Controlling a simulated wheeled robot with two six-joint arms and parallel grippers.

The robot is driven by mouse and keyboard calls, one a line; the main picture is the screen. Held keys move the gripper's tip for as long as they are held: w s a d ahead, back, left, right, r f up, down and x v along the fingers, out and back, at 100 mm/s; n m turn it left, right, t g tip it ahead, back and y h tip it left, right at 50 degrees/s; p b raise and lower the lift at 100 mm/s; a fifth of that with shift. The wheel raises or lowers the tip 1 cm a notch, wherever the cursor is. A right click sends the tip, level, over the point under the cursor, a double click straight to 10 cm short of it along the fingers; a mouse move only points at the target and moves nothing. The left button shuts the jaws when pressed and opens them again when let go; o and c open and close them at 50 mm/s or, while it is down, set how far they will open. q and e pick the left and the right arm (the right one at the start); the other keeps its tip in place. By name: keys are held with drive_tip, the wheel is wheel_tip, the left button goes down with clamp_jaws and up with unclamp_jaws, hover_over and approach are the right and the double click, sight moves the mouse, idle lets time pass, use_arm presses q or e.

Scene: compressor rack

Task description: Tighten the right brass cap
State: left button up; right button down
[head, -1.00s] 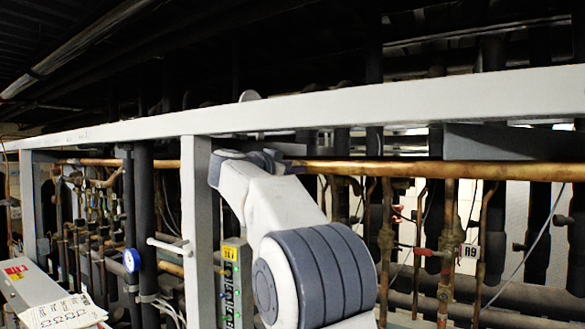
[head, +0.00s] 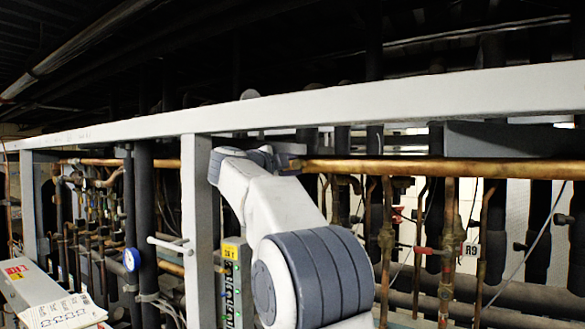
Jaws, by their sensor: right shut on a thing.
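My right arm rises from the bottom centre of the head view. Its wrist bends right just under the white beam. My right gripper (head: 291,160) is at the left end of the long copper pipe, small and partly hidden by my own wrist. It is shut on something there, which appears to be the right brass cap. The cap itself is hidden, so I cannot make out its shape or how far it is turned. My left gripper is not in view.
A long white beam (head: 400,101) crosses above my wrist, with a white upright (head: 196,235) just left of my arm. The copper pipe (head: 430,170) runs right. Thin pipes, a red-handled valve (head: 428,250) and an R9 tag (head: 471,248) crowd the right. A blue gauge (head: 131,259) is left.

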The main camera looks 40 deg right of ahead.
drive_tip(key=m+b, duration=0.1)
drive_tip(key=m, duration=0.5)
drive_tip(key=shift+f+b, duration=0.1)
drive_tip(key=shift+b, duration=0.2)
drive_tip(key=m+b, duration=0.1)
drive_tip(key=m, duration=0.5)
idle(0.4)
drive_tip(key=c, duration=0.5)
unclamp_jaws()
drive_tip(key=shift+c, duration=0.2)
drive_tip(key=shift+b, duration=0.3)
drive_tip(key=b+v, duration=0.4)
drive_tip(key=v, duration=0.6)
drive_tip(key=shift+a, duration=0.25)
